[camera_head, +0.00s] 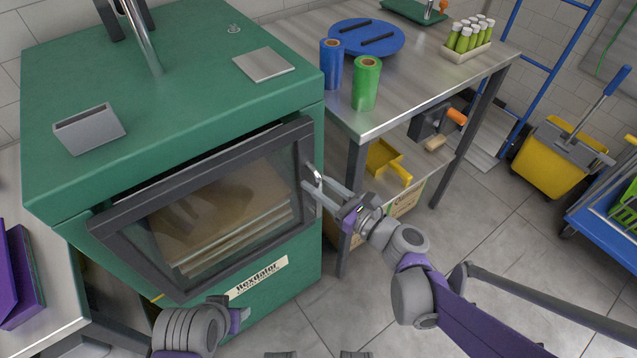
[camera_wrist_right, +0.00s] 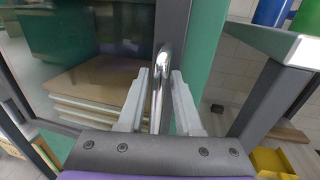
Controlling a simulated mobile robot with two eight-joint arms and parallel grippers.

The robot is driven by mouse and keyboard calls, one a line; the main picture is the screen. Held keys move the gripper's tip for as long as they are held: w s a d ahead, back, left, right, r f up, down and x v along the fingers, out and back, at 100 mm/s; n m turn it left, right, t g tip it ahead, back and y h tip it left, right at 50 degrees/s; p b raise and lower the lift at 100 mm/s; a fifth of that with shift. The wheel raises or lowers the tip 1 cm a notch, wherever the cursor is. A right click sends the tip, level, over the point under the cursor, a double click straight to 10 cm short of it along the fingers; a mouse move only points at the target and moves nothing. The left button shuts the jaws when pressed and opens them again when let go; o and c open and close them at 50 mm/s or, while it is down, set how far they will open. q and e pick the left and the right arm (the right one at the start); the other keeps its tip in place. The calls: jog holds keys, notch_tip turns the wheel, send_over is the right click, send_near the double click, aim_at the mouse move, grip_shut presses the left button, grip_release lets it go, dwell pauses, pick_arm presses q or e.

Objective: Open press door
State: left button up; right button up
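The green press (camera_head: 170,130) stands at the left in the head view. Its door (camera_head: 200,165) has a dark frame and a glass pane. A dark gap shows along the door's top, so it looks slightly ajar. A chrome handle (camera_head: 314,178) sits on the door's right side; it also shows in the right wrist view (camera_wrist_right: 160,75). My right gripper (camera_head: 331,194) is at the handle, with one finger on each side of the bar. A narrow gap shows beside the bar, so the fingers look open around it. My left gripper (camera_head: 240,318) is low before the press; its fingers are hidden.
A metal table (camera_head: 430,75) stands right of the press, with a blue roll (camera_head: 331,64), a green roll (camera_head: 366,83) and a bottle crate (camera_head: 467,51). A yellow mop bucket (camera_head: 548,160) and a blue cart (camera_head: 607,232) are at the right. Floor before the press is clear.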

grip_shut()
dwell(1.1)
